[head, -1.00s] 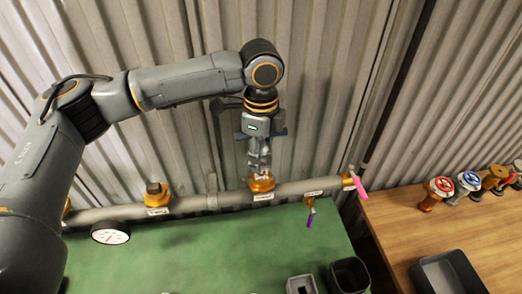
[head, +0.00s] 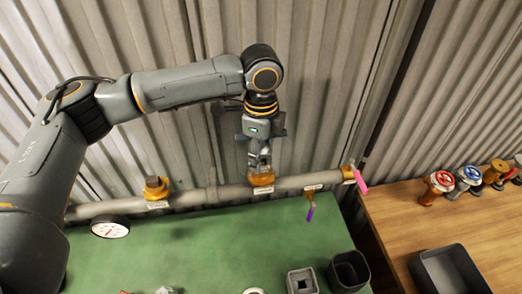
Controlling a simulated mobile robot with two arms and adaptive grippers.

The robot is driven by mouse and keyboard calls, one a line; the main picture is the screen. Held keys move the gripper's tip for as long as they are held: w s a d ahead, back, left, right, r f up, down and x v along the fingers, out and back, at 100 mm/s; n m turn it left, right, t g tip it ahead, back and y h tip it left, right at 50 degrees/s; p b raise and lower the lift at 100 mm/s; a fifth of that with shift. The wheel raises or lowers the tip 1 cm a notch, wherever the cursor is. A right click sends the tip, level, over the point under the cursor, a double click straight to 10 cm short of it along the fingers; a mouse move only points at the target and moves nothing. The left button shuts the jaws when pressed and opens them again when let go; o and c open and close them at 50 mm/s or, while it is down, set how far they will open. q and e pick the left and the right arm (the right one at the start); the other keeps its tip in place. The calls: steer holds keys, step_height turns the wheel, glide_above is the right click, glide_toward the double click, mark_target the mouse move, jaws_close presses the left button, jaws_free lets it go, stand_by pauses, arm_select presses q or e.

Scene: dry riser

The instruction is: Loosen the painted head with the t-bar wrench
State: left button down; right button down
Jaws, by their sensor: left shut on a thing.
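My left gripper (head: 260,160) points straight down over the middle brass fitting (head: 262,178) on the grey pipe, with its fingers close together. It is shut on a small grey piece just above that fitting. This appears to be the t-bar wrench, but the fingers hide most of it. I cannot tell whether it touches the fitting. Another brass fitting with a dark square head (head: 153,183) stands on the pipe to the left, clear of the gripper. I cannot tell from the picture which head is the painted one. My right gripper is not in view.
The pipe (head: 205,197) runs along a corrugated wall, with a round gauge (head: 110,229), a purple lever (head: 310,213) and a pink lever (head: 360,180). A grey socketed block (head: 301,272) and a dark bin (head: 336,284) stand on the green bench (head: 225,250). Valves and a tray (head: 417,268) are at right.

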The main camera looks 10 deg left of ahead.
arm_select(q)
steer(key=shift+f, duration=1.15)
steer(key=shift+r+n+p, duration=0.3)
steer(key=shift+n+p, duration=0.5)
steer(key=shift+p, duration=0.2)
steer(key=shift+f+n, duration=0.3)
steer(key=shift+n, duration=1.8)
steer(key=n, duration=0.3)
steer(key=shift+n, duration=0.3)
steer(key=shift+m, duration=0.5)
steer(key=shift+r, duration=0.2)
